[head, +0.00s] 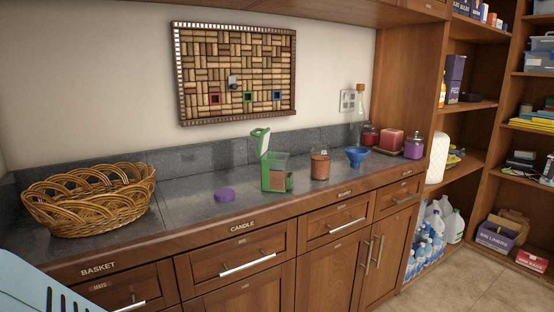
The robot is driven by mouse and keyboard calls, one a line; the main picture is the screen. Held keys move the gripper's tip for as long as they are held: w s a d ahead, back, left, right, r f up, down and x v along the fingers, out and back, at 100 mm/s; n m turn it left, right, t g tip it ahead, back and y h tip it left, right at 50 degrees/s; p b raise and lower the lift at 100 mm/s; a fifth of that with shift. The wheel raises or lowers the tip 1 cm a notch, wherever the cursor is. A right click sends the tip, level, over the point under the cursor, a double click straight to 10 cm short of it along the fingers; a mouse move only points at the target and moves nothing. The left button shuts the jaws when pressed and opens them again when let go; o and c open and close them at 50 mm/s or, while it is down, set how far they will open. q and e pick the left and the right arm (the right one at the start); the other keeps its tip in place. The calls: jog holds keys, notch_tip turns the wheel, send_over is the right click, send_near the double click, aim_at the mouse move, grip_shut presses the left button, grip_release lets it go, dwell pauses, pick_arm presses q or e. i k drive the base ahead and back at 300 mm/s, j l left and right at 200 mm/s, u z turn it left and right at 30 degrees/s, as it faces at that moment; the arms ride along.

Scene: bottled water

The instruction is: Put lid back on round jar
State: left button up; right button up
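A flat round purple lid (224,194) lies on the dark counter, left of the middle. A round glass jar (320,165) with brown contents stands upright to its right, beyond a green-trimmed container; its rim is too small to read clearly. Another round jar (413,147), purple and with a cap on top, stands near the right end of the counter. Neither of my grippers shows in the head view. The lid lies apart from both jars.
A wicker basket (91,198) fills the left of the counter. The green-trimmed container (276,178) has its flap raised. A blue funnel-like piece (357,156), a red jar (369,135), a pink candle (391,140) and a tall bottle (358,112) stand right. Bare counter surrounds the lid.

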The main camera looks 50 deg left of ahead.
aim_at(321, 154)
jog(key=i+j+u, duration=0.1)
jog(key=u, duration=0.35)
jog(key=i+u, duration=0.25)
jog(key=u, duration=0.15)
jog(key=i+u, duration=0.2)
jog(key=u, duration=0.25)
jog(key=i+l+u, duration=0.45)
jog(key=i+l, duration=0.25)
jog(key=i, duration=0.15)
jog(key=i+l, duration=0.3)
jog(key=u, duration=1.25)
jog(key=z, duration=1.25)
jog(key=i, duration=0.05)
